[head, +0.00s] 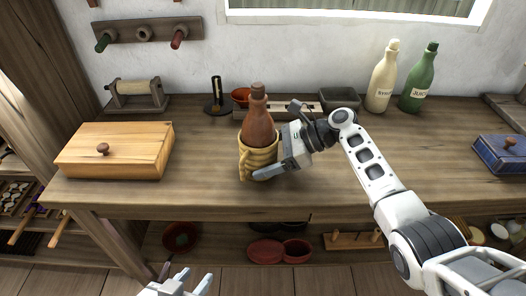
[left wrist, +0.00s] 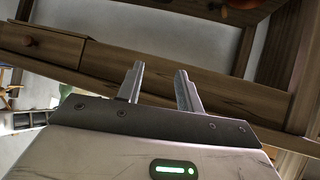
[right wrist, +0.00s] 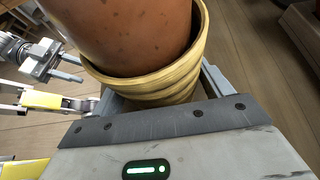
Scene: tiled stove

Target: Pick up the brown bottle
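The brown bottle (head: 259,128) stands upright in a yellow ribbed mug-like holder (head: 259,160) near the table's front edge. In the right wrist view the bottle (right wrist: 135,35) rises from the holder's rim (right wrist: 165,85), and its top is out of frame. My right gripper (head: 277,143) comes from the right, its fingers spread wide on either side of the holder. Whether they touch it is unclear. My left gripper (head: 190,282) is low in front of the table, empty, with a gap between its fingers (left wrist: 158,88).
A wooden box (head: 115,150) with a knob lies at left on the table (head: 200,180). Behind the bottle are a small red-brown pot (head: 241,96) and a dark tray (head: 340,99). A cream bottle (head: 382,80) and a green bottle (head: 418,82) stand back right. A blue box (head: 499,153) is far right.

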